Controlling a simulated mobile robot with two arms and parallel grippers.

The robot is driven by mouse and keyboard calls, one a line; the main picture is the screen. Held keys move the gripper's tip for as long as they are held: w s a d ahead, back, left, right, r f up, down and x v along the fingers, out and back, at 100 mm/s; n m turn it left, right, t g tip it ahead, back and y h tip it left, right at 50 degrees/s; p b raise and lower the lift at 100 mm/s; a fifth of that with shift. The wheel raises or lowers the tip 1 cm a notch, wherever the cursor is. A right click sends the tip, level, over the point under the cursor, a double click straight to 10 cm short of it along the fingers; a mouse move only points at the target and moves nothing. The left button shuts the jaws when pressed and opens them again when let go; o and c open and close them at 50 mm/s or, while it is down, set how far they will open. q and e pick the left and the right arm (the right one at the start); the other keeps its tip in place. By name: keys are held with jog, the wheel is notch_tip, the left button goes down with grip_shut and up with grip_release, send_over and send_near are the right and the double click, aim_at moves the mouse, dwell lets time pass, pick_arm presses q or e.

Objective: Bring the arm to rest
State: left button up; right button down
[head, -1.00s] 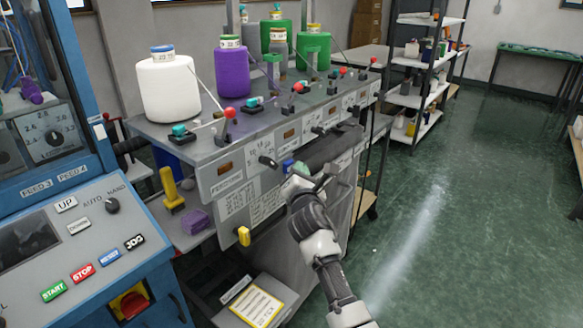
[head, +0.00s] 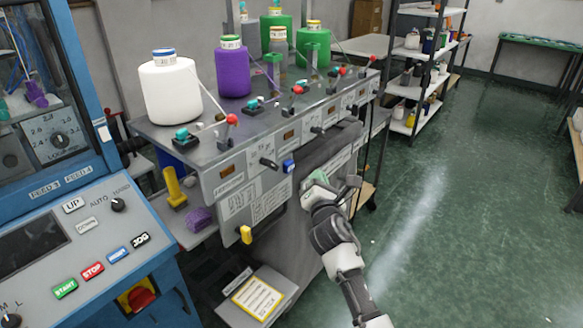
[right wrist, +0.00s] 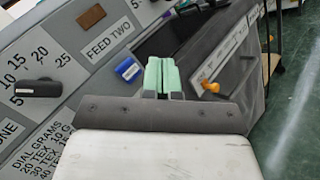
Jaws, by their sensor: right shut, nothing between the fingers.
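My right gripper (head: 316,180) is in front of the grey feed stand, to the right of its blue knob (head: 288,166) and apart from it. In the right wrist view its pale green fingers (right wrist: 162,76) are together with nothing between them. The blue knob (right wrist: 128,69) shows just left of the fingers there. My right arm comes in from the lower right of the head view. My left gripper is in neither view.
The feed stand (head: 217,158) carries white (head: 171,92), purple (head: 232,72) and green yarn cones. A black dial (head: 268,163) and a yellow knob (head: 246,235) stick out of its front. A blue control cabinet (head: 95,240) stands left. Green floor (head: 455,220) lies open at right.

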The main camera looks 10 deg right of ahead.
jog(key=s+f+m+g+y, duration=0.1)
jog(key=s+f+m+g, duration=0.4)
jog(key=f, duration=0.8)
jog(key=s+f+m+g, duration=0.15)
jog(key=s+f, duration=0.45)
jog(key=f, duration=0.7)
jog(key=s+f+m+g+y, duration=0.1)
jog(key=s+f+m+g, duration=0.35)
jog(key=f, duration=0.85)
jog(key=s+f+m+g, duration=0.2)
jog(key=s+f+m, duration=0.2)
jog(key=s+f, duration=0.6)
jog(key=s+f+m+g, duration=0.1)
jog(key=s+f+m, duration=0.35)
jog(key=s, duration=0.85)
jog(key=s+d+f+m+g, duration=0.1)
jog(key=s+f+m+g, duration=0.1)
jog(key=s, duration=0.8)
jog(key=s+d+f+m+g, duration=0.1)
jog(key=s+f+m+g, duration=0.1)
jog(key=s, duration=0.8)
jog(key=shift+f+m, duration=0.65)
jog(key=shift+f, duration=0.1)
